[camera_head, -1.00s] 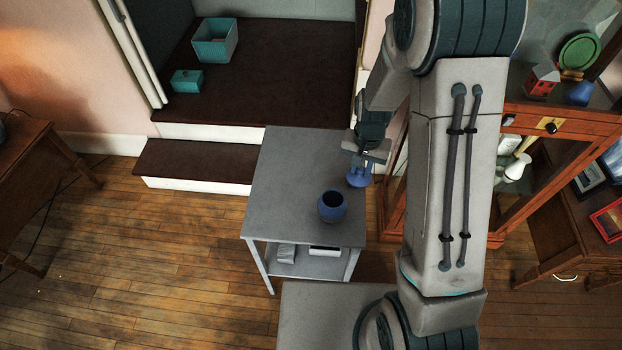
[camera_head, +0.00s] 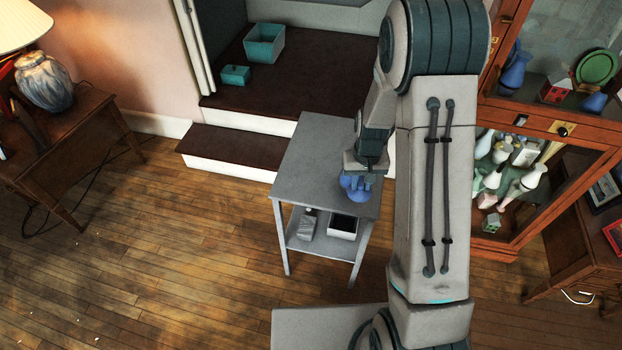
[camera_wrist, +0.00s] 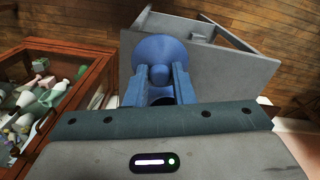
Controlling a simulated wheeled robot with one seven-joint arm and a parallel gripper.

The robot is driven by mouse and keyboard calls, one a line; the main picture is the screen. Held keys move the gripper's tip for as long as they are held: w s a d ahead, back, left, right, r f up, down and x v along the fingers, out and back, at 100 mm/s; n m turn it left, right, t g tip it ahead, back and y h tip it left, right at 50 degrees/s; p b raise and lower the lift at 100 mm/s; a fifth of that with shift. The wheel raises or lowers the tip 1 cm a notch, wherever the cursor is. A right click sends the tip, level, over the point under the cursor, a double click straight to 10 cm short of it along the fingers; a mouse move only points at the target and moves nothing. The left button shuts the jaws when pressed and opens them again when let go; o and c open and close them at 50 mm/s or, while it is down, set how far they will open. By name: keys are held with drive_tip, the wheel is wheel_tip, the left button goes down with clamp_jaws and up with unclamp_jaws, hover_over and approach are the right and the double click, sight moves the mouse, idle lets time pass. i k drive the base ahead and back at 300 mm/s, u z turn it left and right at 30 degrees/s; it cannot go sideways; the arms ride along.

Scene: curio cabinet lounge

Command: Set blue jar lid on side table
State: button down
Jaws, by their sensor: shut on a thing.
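My gripper (camera_head: 362,172) is over the near right part of the grey side table (camera_head: 310,165). In the wrist view its fingers (camera_wrist: 161,76) are shut on the knob of the blue jar lid (camera_wrist: 160,50), whose wide disc spreads beyond the fingertips. I cannot tell whether the lid touches the jar.
The table's lower shelf holds a grey block (camera_head: 308,226) and a white box (camera_head: 343,228). A glass-fronted wooden cabinet (camera_head: 550,130) with several ornaments stands right of my arm. A desk with a lamp (camera_head: 44,84) is at left. The table's far left top is clear.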

sight(302, 180)
drive_tip(key=u, duration=0.3)
drive_tip(key=k, duration=0.7)
drive_tip(key=u, duration=0.65)
drive_tip(key=i, duration=0.85)
drive_tip(key=z, duration=0.4)
drive_tip(key=i, duration=0.65)
drive_tip(key=z, duration=0.45)
